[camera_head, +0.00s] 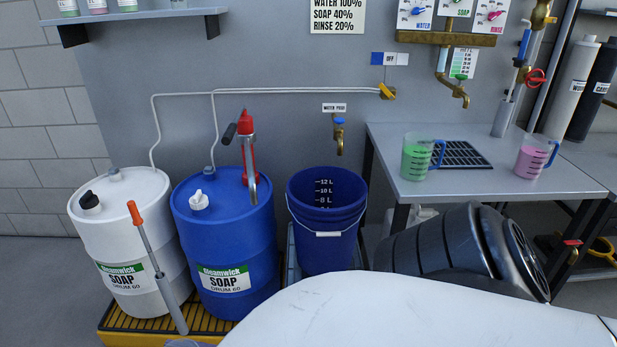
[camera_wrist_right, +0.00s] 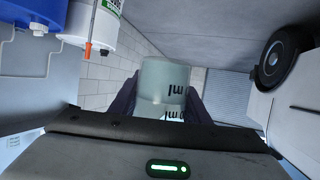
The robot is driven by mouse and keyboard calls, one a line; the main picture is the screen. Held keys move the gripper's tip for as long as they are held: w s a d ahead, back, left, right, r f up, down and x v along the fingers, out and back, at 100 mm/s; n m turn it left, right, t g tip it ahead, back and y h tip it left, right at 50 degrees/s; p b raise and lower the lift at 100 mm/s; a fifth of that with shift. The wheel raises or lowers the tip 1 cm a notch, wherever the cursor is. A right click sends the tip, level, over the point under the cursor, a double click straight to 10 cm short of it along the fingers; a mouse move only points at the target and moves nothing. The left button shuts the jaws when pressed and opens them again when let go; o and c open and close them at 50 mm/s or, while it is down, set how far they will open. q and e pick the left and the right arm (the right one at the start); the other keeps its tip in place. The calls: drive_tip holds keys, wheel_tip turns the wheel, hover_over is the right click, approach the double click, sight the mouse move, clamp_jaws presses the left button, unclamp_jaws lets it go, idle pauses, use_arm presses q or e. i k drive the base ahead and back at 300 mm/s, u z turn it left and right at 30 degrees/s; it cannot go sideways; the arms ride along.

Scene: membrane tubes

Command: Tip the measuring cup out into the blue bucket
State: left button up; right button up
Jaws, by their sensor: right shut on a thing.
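The blue bucket (camera_head: 326,248) stands on the floor below the brass water tap, upright, with litre marks inside its wall. My right gripper (camera_wrist_right: 162,100) is shut on a pale, see-through measuring cup (camera_wrist_right: 163,82) with dark "ml" marks, held between its two dark fingers. Whether liquid is in that cup I cannot tell. The right gripper is outside the head view, apart from the bucket. On the bench stand two other measuring cups with blue handles, one with green liquid (camera_head: 416,160) and one with pink liquid (camera_head: 531,160). My left gripper is in neither view.
A blue soap drum (camera_head: 226,240) with a red pump stands just left of the bucket. A white drum (camera_head: 125,235) and an orange-handled wand (camera_head: 155,265) are farther left. The metal bench (camera_head: 480,185) is to the right.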

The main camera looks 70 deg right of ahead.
sight(326, 199)
drive_tip(key=z, duration=0.65)
drive_tip(key=i, duration=0.5)
drive_tip(key=z, duration=1.05)
drive_tip(key=i, duration=0.85)
drive_tip(key=z, duration=0.15)
